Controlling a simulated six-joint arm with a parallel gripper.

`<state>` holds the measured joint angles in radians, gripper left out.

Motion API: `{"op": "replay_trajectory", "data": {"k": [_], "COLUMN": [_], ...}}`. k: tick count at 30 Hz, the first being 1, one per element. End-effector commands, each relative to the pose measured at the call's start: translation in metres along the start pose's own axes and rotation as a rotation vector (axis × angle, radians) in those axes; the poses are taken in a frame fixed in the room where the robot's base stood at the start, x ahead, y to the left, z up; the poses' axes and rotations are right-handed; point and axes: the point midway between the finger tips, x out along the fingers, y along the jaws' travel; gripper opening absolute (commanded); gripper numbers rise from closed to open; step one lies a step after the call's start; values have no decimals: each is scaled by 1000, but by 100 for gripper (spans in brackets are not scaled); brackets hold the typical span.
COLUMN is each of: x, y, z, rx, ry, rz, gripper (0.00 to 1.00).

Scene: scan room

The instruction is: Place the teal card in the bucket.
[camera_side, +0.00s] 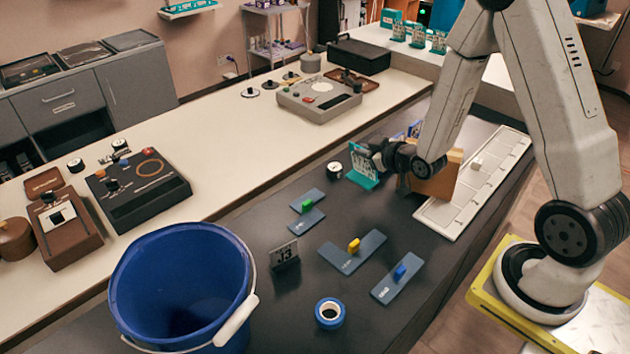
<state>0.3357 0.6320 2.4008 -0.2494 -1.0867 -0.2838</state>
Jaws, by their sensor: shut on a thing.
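The teal card (362,161), with a pale printed face, stands upright near the middle of the dark table. My gripper (378,154) reaches in from the right and is shut on the card's right side. The fingertips are small and partly hidden by the card, and I cannot tell whether its lower edge touches the table. The blue bucket (125,290) stands at the front left, open at the top, with its white-gripped handle hanging down on the right. I see nothing in the part of its inside that shows.
Between card and bucket lie flat blue-grey plates with green (307,205), yellow (353,245) and blue (400,272) blocks, a J3 sign (284,254) and a blue tape roll (330,313). A wooden block (440,183) and white tray (440,216) are right of the card.

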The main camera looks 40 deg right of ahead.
Motion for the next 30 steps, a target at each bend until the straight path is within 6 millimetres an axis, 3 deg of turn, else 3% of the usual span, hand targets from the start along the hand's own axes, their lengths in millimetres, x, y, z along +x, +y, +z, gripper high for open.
{"op": "replay_trajectory", "data": {"k": [10,17,30], "x": [-10,-8,4], "y": [16,14,5], "z": [18,22,50], "rx": [17,17,17], "ry": [-3,-4,-4], "rz": [15,14,14], "gripper": [0,0,0]}}
